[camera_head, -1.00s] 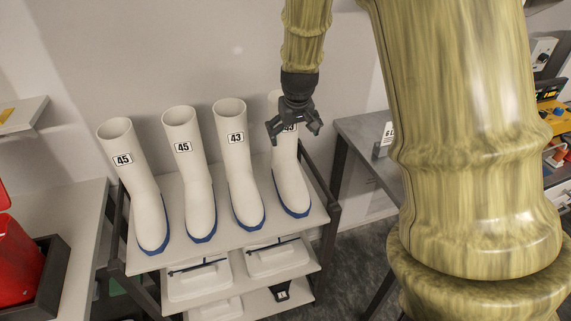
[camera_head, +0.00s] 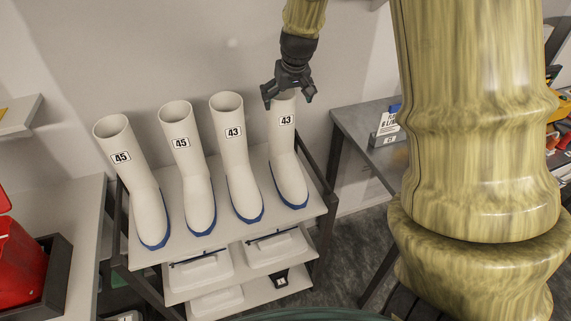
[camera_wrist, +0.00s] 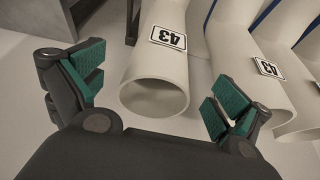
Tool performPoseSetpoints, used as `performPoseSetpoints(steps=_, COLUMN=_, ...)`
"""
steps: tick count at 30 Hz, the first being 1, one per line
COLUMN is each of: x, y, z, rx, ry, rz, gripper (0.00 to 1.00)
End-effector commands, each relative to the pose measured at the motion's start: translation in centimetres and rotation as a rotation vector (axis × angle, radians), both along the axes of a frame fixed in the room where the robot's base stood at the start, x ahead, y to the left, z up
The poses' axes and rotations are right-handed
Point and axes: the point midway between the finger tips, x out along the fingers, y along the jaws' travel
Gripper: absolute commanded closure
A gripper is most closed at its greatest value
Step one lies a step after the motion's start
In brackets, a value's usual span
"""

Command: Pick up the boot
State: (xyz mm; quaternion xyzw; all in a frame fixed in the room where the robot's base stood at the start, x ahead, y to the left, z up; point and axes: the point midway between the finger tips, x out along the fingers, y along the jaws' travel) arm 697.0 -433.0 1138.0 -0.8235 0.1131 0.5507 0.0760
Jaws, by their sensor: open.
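Several white rubber boots with blue soles stand upright in a row on the top shelf of a rack. The rightmost boot (camera_head: 287,165), labelled 43, has my gripper (camera_head: 288,98) just above its opening. In the wrist view its round opening (camera_wrist: 154,97) lies between and beyond my open gripper's (camera_wrist: 155,92) green-padded fingers. The fingers appear apart from the boot. The other boots are a second 43 (camera_head: 237,160) and two labelled 45, one (camera_head: 188,165) beside it and one (camera_head: 135,185) at the far left. The gripper hides part of the rightmost boot's rim in the head view.
The rack's top shelf (camera_head: 232,238) has lower shelves with white trays (camera_head: 275,250). A dark rack post (camera_head: 328,190) stands right of the boots. A grey table (camera_head: 370,130) is at right; a red bin (camera_head: 20,262) is at left. The wall is close behind.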

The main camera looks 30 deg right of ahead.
Motion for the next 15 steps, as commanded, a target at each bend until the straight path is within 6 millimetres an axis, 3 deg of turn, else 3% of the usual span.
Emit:
performPoseSetpoints(steps=5, x=0.3, y=0.2, z=-0.6, rx=0.000, ry=0.001, rz=0.002, gripper=0.00)
performPoseSetpoints(steps=15, x=1.3, y=0.0, z=-3.9, rx=0.002, ry=0.001, rz=0.002, gripper=0.00)
